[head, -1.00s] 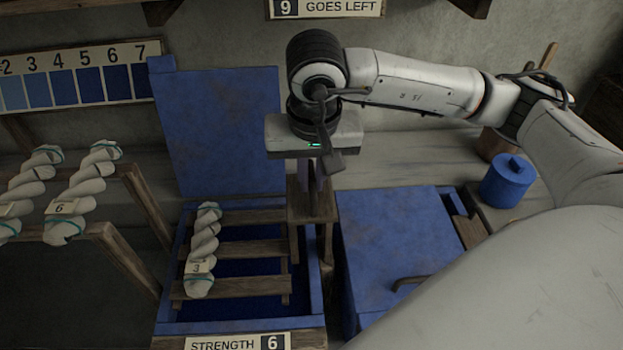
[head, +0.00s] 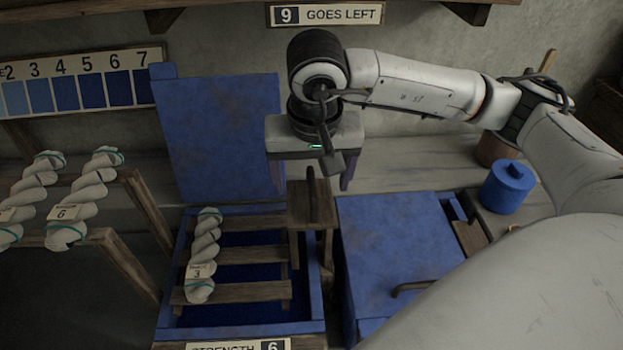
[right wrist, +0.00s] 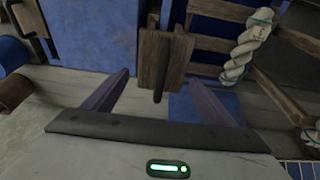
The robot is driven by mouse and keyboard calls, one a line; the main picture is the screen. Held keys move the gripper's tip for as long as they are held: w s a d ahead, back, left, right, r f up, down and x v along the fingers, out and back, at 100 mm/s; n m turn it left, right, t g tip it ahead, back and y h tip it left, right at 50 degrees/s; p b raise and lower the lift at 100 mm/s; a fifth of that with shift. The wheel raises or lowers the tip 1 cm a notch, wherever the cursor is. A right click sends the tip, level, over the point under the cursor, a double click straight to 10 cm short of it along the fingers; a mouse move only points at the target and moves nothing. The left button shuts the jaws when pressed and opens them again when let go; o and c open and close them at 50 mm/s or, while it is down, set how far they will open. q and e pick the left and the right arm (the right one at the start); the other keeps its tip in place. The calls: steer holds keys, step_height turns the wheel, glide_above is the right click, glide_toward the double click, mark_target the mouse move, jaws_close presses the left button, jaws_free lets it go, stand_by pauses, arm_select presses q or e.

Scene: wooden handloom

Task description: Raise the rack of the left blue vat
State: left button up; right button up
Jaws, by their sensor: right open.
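The left blue vat (head: 166,290) stands with its blue lid (head: 220,135) upright behind it. Its wooden rack (head: 250,255) sits at the vat's opening, over dark blue liquid, and carries one white twisted skein (head: 204,250) tagged 3. At the rack's right is a wooden block (head: 325,215) with a dark upright handle (head: 311,195). My right gripper (head: 313,182) is open and empty above this block, fingers pointing down, one to each side of the handle. The right wrist view shows the spread fingers (right wrist: 160,80) with the handle between them, apart from both. My left gripper is out of view.
A second blue vat (head: 395,245) with its lid down stands to the right. A blue jar (head: 508,186) is on the bench behind it. Skeins (head: 85,200) hang on a wooden stand at left. A sign (head: 325,15) and shelf are above my arm.

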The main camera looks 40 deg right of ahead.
steer(key=v, duration=0.3)
steer(key=w+v, duration=0.1)
steer(key=v, duration=0.1)
steer(key=shift+d+r+p, duration=0.3)
steer(key=shift+r+p, duration=0.05)
steer(key=shift+r, duration=0.3)
